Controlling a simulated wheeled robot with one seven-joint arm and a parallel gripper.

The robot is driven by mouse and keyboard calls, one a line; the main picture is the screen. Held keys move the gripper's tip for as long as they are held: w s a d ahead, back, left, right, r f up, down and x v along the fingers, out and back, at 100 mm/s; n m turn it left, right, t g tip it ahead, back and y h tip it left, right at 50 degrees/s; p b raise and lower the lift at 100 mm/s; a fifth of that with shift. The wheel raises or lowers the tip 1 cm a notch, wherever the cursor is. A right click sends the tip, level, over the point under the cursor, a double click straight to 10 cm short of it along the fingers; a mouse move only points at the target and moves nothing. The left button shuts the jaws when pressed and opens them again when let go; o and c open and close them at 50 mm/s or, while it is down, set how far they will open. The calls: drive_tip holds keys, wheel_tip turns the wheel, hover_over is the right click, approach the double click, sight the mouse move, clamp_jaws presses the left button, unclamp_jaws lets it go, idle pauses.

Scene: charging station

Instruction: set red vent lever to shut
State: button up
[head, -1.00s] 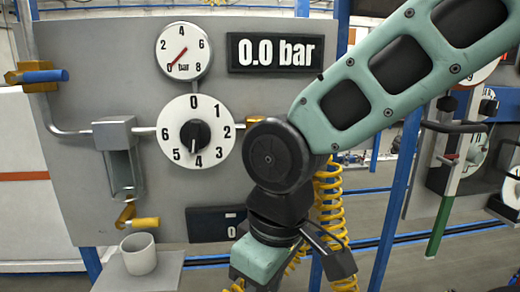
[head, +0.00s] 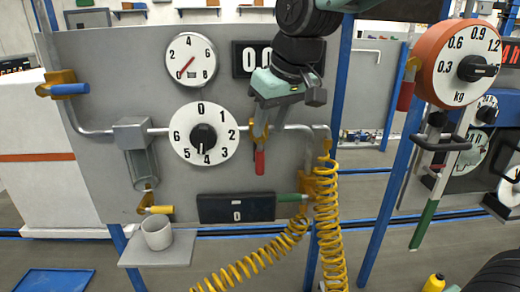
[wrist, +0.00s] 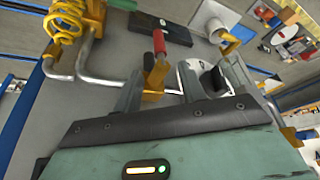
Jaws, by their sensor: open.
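The red vent lever (head: 260,162) hangs straight down from a brass valve (head: 258,133) on the panel's horizontal pipe, just right of the numbered dial. In the wrist view the red lever (wrist: 159,42) points toward the top of the picture from the brass valve body (wrist: 154,78). My gripper (head: 266,118) is at the valve, over the lever's upper end. In the wrist view my open gripper (wrist: 158,88) has one finger on each side of the valve. I cannot tell whether either finger touches it.
A blue-handled valve (head: 68,89), an orange-handled one (head: 155,208) and a green-handled one (head: 291,197) share the panel. A yellow coiled hose (head: 328,230) hangs at right. Another red handle (head: 406,96) is by the kg gauge (head: 462,62). A cup (head: 157,233) stands on a shelf.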

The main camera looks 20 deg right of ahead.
sight(262, 148)
drive_tip(key=p+x, duration=0.1)
drive_tip(key=x, duration=0.8)
drive_tip(key=shift+f+p, duration=0.2)
drive_tip(key=shift+p, duration=0.1)
drive_tip(key=shift+w, duration=0.1)
clamp_jaws()
